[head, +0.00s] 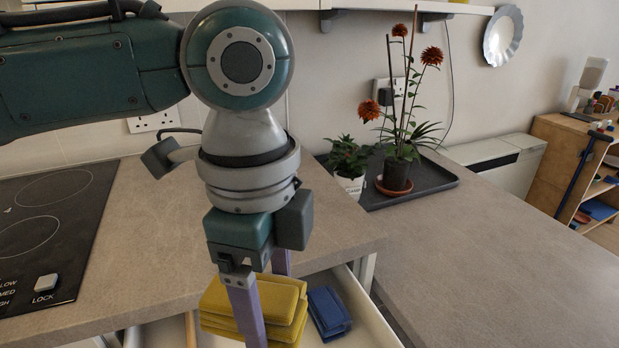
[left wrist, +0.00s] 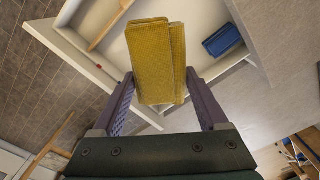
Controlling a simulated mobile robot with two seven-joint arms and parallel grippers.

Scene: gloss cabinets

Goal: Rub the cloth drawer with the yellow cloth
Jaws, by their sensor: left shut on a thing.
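My left gripper (head: 264,300) points down over an open white drawer (head: 368,318) below the counter. It is shut on a folded yellow cloth (head: 285,297), which shows as thick stacked layers. In the left wrist view the yellow cloth (left wrist: 152,62) sits between the two purple fingers of the left gripper (left wrist: 160,82), with the drawer (left wrist: 75,45) behind it. I cannot tell whether the cloth touches the drawer floor. A folded blue cloth (head: 328,312) lies in the drawer to the right of the yellow one. My right gripper is not in view.
A black hob (head: 45,235) is set in the counter at left. A counter corner (head: 365,232) juts close to the drawer. Potted plants (head: 397,172) stand on a dark tray (head: 440,180) at the back. The right-hand worktop (head: 500,260) is clear. A wooden divider (left wrist: 108,25) crosses the drawer.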

